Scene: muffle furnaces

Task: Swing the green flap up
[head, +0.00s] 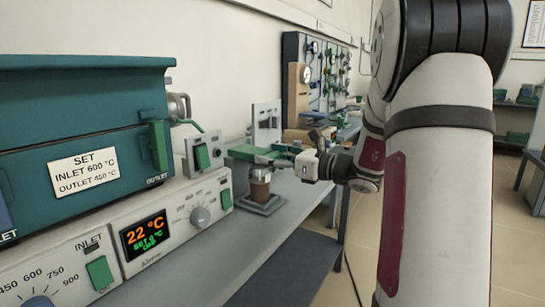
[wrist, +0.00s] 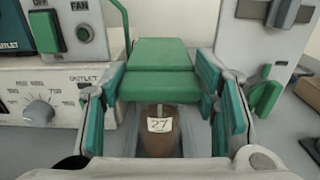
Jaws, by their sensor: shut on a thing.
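The green flap (head: 246,152) lies roughly level on top of a small grey stand beside the furnace units. In the wrist view the flap (wrist: 158,84) fills the space between my two teal-padded fingers. My gripper (head: 281,154) reaches in from the right and is shut on the flap's front part, with one finger along each side edge. A brown cup (wrist: 158,135) with a label reading 27 is under the flap. The cup also shows in the head view (head: 260,188). The flap's hinge cannot be made out.
A teal furnace (head: 80,110) on a white control unit (head: 150,235) stands at left. A grey switch box (head: 203,152) with a green rocker is just left of the stand, and another grey panel (head: 266,122) is behind it. The grey bench front (head: 215,265) is clear.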

